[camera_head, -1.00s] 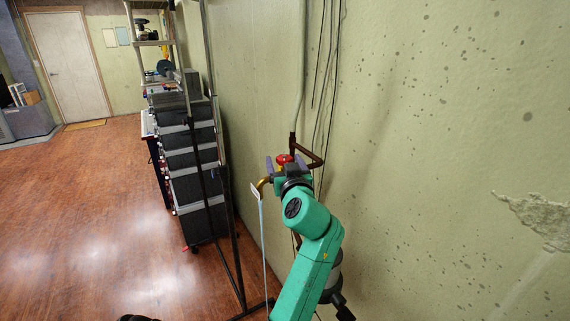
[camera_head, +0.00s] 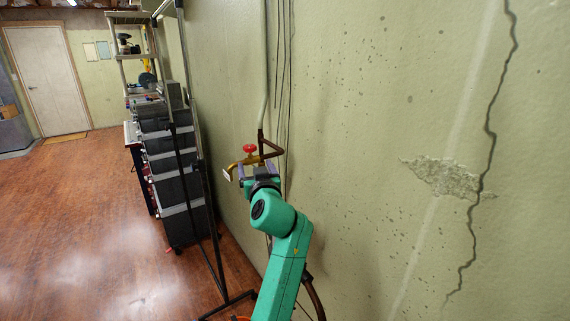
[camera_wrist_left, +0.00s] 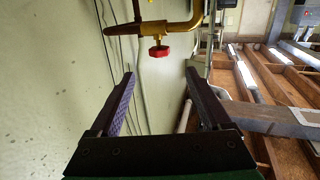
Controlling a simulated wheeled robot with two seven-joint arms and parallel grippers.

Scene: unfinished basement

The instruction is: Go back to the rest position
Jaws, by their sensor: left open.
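My left gripper (camera_head: 257,172) is at the end of my green arm, close to the wall. Its two fingers stand apart with nothing between them, as the left wrist view (camera_wrist_left: 159,76) shows. Just beyond the fingertips is a red valve handle (camera_head: 249,148) on a brass pipe (camera_head: 236,166). In the wrist view the red handle (camera_wrist_left: 159,51) hangs below the brass pipe (camera_wrist_left: 165,27), and a gap shows between it and both fingers. My right gripper is not in view.
The green wall (camera_head: 400,110), cracked and chipped, runs close along my right. A black metal stand (camera_head: 205,235) and a stack of dark drawers (camera_head: 175,185) stand left of the arm. Open wood floor (camera_head: 70,220) lies at the left, toward a white door (camera_head: 48,80).

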